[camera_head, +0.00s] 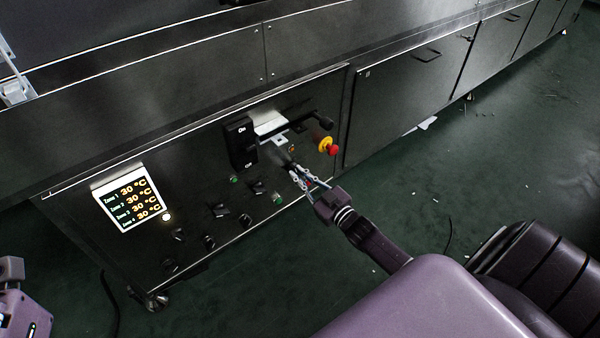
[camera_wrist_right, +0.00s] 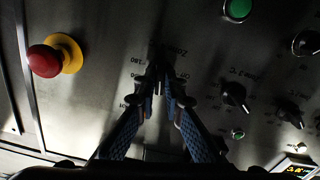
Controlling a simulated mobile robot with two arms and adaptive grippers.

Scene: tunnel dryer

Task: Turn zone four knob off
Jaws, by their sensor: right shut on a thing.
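The control panel (camera_head: 200,190) is a dark metal face with several black knobs. My right gripper (camera_head: 299,178) reaches the panel's right part, below the red emergency button. In the right wrist view its blue-padded fingers (camera_wrist_right: 161,95) are close together, shut at the spot under a printed zone label and dial marks. The zone four knob is between the fingertips and almost wholly hidden, so its pointing direction cannot be read. Another black zone knob (camera_wrist_right: 234,94) shows beside it. My left gripper is not in view; only a purple part of my left arm shows at the lower left.
A lit display (camera_head: 132,204) shows 30 °C for the zones. A red and yellow emergency button (camera_head: 328,146) is close to my right gripper. A black switch box (camera_head: 240,143) and a black lever handle (camera_head: 323,120) stick out above it. Open green floor lies in front.

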